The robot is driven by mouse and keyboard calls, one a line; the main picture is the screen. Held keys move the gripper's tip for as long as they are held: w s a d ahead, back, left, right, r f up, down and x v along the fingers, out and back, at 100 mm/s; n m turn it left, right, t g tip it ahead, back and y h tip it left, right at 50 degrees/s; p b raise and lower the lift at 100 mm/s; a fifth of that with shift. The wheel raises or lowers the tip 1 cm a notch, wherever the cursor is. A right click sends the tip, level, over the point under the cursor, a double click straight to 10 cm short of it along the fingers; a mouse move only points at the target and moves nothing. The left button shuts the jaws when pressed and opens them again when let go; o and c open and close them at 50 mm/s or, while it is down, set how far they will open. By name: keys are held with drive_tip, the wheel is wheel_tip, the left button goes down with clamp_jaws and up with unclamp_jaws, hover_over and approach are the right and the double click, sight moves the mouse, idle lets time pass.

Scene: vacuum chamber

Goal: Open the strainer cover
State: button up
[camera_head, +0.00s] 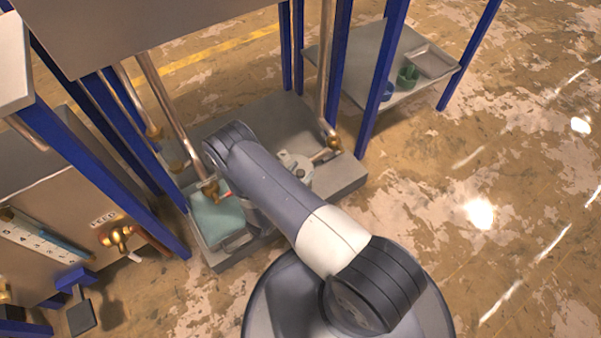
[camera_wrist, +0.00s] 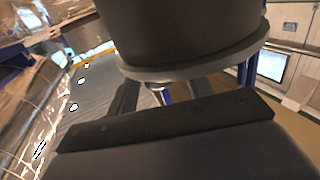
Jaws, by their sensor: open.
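My gripper (camera_wrist: 162,90) shows in the wrist view as a dark bar with two dark fingers spread apart, so it is open. A small shiny metal piece shows between the fingers, beyond them. A large dark round body with a lip fills the top of that view; I cannot tell what it is. In the head view my arm hides the gripper. A pale grey fitting (camera_head: 294,163) with a rod stands on the grey plinth (camera_head: 345,178), partly behind my arm. I cannot make out the strainer cover for certain in either view.
Copper pipes with brass ends (camera_head: 208,190) come down to the plinth, beside a teal block (camera_head: 215,215). Blue posts (camera_head: 380,80) stand close around. A low shelf (camera_head: 410,62) holds a green item and a tray. The floor at the right is clear.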

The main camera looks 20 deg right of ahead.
drive_tip(key=shift+w+d, duration=0.15)
drive_tip(key=shift+c, duration=0.4)
clamp_jaws()
